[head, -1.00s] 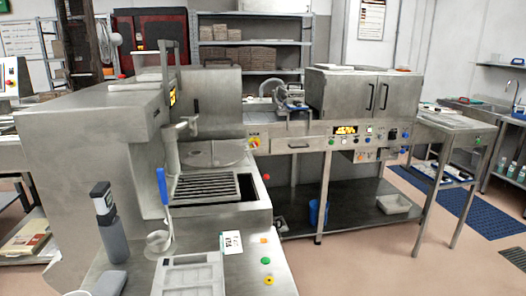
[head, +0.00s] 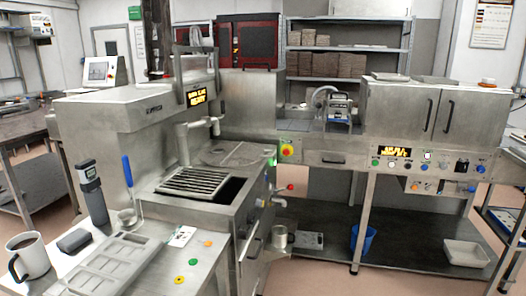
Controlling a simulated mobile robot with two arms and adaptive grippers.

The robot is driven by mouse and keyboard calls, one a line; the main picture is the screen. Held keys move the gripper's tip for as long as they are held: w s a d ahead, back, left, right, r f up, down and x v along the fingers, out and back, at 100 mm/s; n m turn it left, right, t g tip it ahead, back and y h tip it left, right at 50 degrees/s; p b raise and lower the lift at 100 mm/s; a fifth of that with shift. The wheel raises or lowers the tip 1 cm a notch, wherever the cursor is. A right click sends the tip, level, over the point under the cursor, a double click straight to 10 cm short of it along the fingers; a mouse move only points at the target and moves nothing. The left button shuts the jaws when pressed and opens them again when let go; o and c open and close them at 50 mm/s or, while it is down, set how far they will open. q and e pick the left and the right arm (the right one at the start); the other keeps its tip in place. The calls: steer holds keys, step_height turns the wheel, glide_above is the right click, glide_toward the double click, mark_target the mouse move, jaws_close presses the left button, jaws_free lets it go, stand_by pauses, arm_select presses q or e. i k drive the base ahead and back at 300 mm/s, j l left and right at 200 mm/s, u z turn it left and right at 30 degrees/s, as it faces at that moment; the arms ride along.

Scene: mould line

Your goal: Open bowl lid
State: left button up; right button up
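The steel machine (head: 130,115) stands left of centre, with its bowl opening sunk in the top. A flat, round grey lid (head: 238,152) lies level at the back of that top, behind a slatted metal grate (head: 194,181). A dark gap (head: 232,190) shows to the right of the grate. I cannot tell how the lid is hinged. A vertical pipe with a spout (head: 188,140) stands at the lid's left. Neither of my grippers is in view.
A front counter holds a blue-handled ladle (head: 127,175), a grey handheld device (head: 90,190), a mug (head: 28,257), a grey mould tray (head: 105,270) and coloured buttons. A cabinet (head: 435,108) and control panel stand at right. A blue bucket (head: 362,238) sits on the lower shelf.

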mark_target(248, 153)
steer(key=i+l+u, duration=0.3)
steer(key=l, duration=0.35)
steer(key=i+l+u, duration=0.15)
steer(key=i+l, duration=0.15)
steer(key=i+l+u, duration=0.15)
steer(key=l, duration=0.25)
steer(key=i+l+u, duration=0.2)
steer(key=l, duration=0.2)
steer(key=i+l+u, duration=0.15)
steer(key=l, duration=0.25)
steer(key=k, duration=0.05)
